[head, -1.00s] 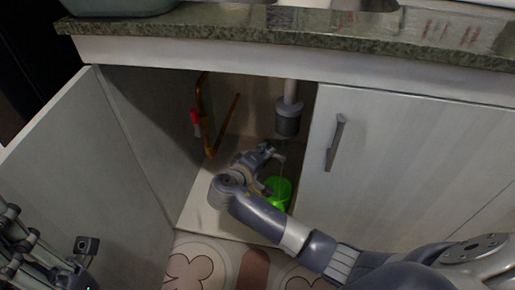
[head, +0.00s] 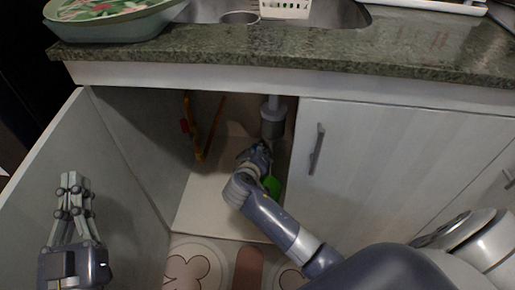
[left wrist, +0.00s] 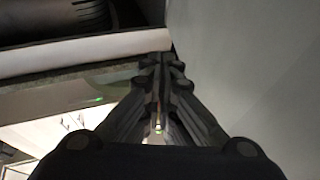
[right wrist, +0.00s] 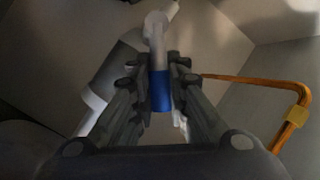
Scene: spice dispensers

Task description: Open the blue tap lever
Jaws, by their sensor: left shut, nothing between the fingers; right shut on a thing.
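The blue tap lever (right wrist: 160,91) shows in the right wrist view, between the fingers of my right gripper (right wrist: 158,75). A grey pipe piece rises beyond it. My right gripper (head: 262,150) is inside the open cabinet under the sink, just below the grey drain trap (head: 272,122), and is shut on the lever. In the head view the lever is hidden by the gripper. My left gripper (head: 75,186) is shut and empty, in front of the open left cabinet door. Its closed fingers (left wrist: 160,72) fill the middle of the left wrist view.
A green container (head: 272,187) stands on the cabinet floor beside my right arm. An orange pipe (head: 197,140) with a red handle (head: 184,126) runs at the back left. The open door (head: 90,150) is left, the closed door (head: 385,165) right, and the counter (head: 280,50) above.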

